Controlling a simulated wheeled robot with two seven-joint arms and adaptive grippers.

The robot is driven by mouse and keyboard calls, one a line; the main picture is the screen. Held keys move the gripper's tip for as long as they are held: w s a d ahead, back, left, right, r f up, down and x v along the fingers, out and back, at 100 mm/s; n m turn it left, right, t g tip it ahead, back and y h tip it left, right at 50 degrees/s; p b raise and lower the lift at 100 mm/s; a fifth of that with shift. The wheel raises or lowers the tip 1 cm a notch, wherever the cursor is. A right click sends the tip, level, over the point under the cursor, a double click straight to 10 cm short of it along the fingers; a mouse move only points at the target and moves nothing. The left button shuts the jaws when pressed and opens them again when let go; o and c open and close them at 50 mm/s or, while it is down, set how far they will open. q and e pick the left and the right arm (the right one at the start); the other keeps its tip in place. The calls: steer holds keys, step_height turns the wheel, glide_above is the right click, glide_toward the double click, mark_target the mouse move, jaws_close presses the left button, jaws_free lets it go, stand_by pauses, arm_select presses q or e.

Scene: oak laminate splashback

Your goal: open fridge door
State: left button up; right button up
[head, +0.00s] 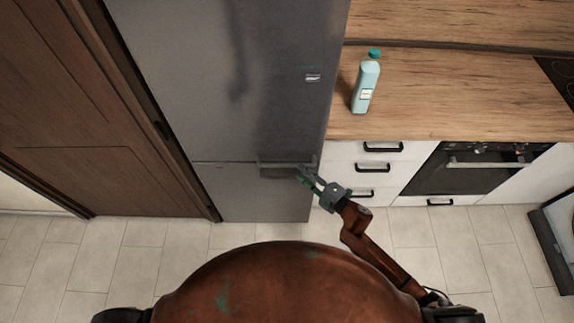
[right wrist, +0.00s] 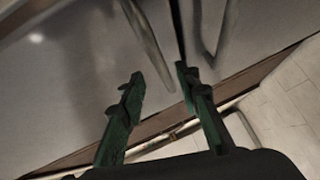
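The tall grey fridge (head: 215,90) stands shut, with a seam between its upper door and its lower door (head: 262,207). A horizontal handle (head: 278,165) sits near that seam. My right gripper (head: 303,175) is at the handle's right end. In the right wrist view its two green fingers (right wrist: 160,72) are apart. One metal handle bar (right wrist: 147,40) reaches between the fingertips, and a second curved bar (right wrist: 222,35) lies right of the door seam. I cannot tell whether the fingers touch a bar. My left gripper is not in view.
A brown wooden door (head: 80,100) is left of the fridge. On the right are a wooden counter (head: 450,100) with a pale blue bottle (head: 366,85), white drawers (head: 345,152) and a black oven (head: 470,170). The tiled floor (head: 150,250) before the fridge is clear.

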mark_target(287, 164)
steer(key=shift+n+y, duration=0.4)
steer(key=x, duration=0.8)
steer(key=shift+s+a+f, duration=0.1)
steer(key=shift+s+a, duration=0.2)
steer(key=shift+a, duration=0.1)
jaws_close()
